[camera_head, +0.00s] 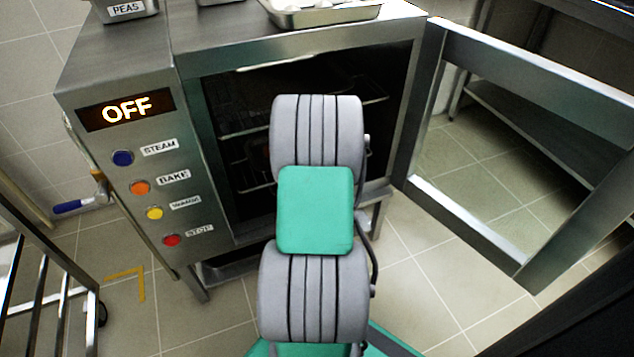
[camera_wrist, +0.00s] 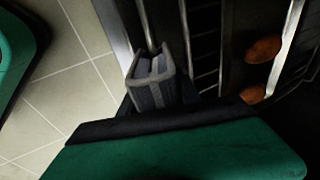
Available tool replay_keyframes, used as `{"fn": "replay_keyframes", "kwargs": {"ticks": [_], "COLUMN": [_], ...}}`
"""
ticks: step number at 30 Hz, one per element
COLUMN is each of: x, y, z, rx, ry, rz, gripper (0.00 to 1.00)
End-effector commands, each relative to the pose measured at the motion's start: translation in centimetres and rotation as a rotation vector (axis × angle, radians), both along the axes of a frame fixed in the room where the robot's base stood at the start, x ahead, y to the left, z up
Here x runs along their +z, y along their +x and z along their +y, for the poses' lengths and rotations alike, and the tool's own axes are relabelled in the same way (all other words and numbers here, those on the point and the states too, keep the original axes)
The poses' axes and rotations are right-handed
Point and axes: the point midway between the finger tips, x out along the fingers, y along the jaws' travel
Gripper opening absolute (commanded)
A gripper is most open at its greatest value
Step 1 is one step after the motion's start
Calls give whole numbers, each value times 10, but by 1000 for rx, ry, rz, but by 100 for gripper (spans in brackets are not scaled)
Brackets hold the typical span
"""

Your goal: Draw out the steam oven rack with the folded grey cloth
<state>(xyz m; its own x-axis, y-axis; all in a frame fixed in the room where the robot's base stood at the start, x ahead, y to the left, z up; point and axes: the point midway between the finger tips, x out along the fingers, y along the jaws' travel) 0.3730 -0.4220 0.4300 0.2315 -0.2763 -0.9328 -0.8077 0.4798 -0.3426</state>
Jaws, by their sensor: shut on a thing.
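The folded grey cloth (camera_wrist: 150,72) stands in front of my gripper (camera_wrist: 152,98) in the wrist view. My gripper is shut on it, at the oven's front edge. Wire bars of a rack (camera_wrist: 203,45) run right beside and beyond the cloth. Whether the cloth is wrapped around the rack's front rail cannot be told. In the head view, the steam oven (camera_head: 190,130) is open and its dark inside shows rack edges (camera_head: 258,187). My arm hides my gripper and the cloth there.
The oven door (camera_head: 470,225) stands wide open to the right. Brown round pieces (camera_wrist: 264,49) lie beyond the bars inside. A metal tray (camera_head: 322,14) and a PEAS container (camera_head: 125,10) stand on top.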

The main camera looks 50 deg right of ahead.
Motion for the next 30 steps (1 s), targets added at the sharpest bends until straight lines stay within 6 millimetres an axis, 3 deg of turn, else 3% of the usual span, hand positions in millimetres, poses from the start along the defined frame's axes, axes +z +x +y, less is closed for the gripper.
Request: {"fn": "replay_keyframes", "kwargs": {"ticks": [9, 21, 30], "x": [2, 2, 1], "y": [-2, -26, -27], "z": [1, 15, 16], "rx": [0, -1, 0], "ry": [0, 1, 0], "rz": [0, 1, 0], "gripper": [0, 0, 0]}}
